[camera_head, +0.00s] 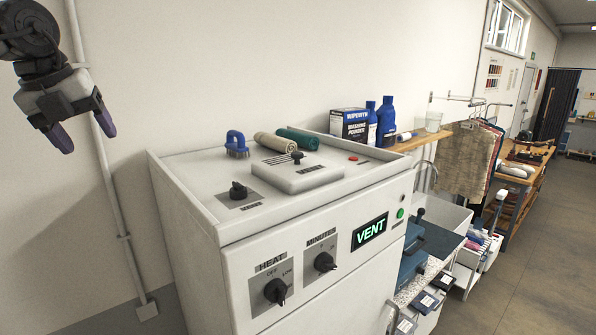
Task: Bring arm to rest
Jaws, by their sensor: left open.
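My left gripper (84,132) is at the upper left, in front of the plain wall. Its two purple-tipped fingers are spread apart and point down, with nothing between them. It hangs clear of the white machine (185,185), above and to the left of it. My right gripper is out of view.
On the machine's top are a blue brush (237,146), two rolled cloths (274,142) and knobs. A lit VENT sign (369,232) is on its front. A shelf (425,138) holds a washing powder box (350,126) and blue bottles (386,118). A wall pipe (116,210) runs behind my gripper.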

